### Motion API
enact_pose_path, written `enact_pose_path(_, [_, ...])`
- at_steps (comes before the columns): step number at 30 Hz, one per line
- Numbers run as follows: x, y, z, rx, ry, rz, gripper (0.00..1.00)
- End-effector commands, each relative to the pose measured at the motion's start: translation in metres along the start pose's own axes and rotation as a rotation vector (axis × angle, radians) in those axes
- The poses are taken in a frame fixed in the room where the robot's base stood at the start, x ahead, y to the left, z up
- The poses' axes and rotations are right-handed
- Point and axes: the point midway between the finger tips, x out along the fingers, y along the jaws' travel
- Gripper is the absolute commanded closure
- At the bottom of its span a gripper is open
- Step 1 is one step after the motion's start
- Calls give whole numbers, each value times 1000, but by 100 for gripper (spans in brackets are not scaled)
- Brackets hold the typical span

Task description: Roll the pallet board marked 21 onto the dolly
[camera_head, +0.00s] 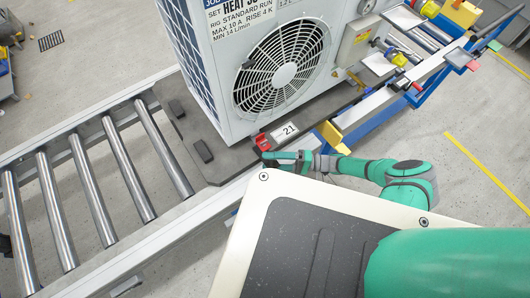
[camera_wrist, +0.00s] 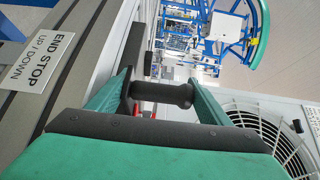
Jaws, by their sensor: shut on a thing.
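The pallet board (camera_head: 234,165) is a dark grey plate carrying a white heat pump unit (camera_head: 214,90) with a round fan grille. A white label with 21 (camera_head: 290,130) sits at its near edge, beside a red part (camera_head: 263,142). My gripper (camera_head: 272,158) is at that near edge, below the red part. In the wrist view my gripper (camera_wrist: 160,95) is shut on a black cylindrical handle (camera_wrist: 162,92) lying across between the green fingers. I cannot tell what the handle is joined to. I cannot tell which roller frame is the dolly.
A roller track (camera_head: 92,180) with bare steel rollers lies left of the board. A blue-framed roller section (camera_head: 425,42) stands at upper right. A sign reading END STOP UP/DOWN (camera_wrist: 40,62) shows in the wrist view. Floor at right with a yellow line (camera_head: 485,170) is clear.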

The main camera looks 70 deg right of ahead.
Motion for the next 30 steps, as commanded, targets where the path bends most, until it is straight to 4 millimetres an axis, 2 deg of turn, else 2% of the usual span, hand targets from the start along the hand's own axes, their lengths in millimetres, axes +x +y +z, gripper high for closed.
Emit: enact_pose_path(30, [-78, 2, -59, -1, 6, 7, 90])
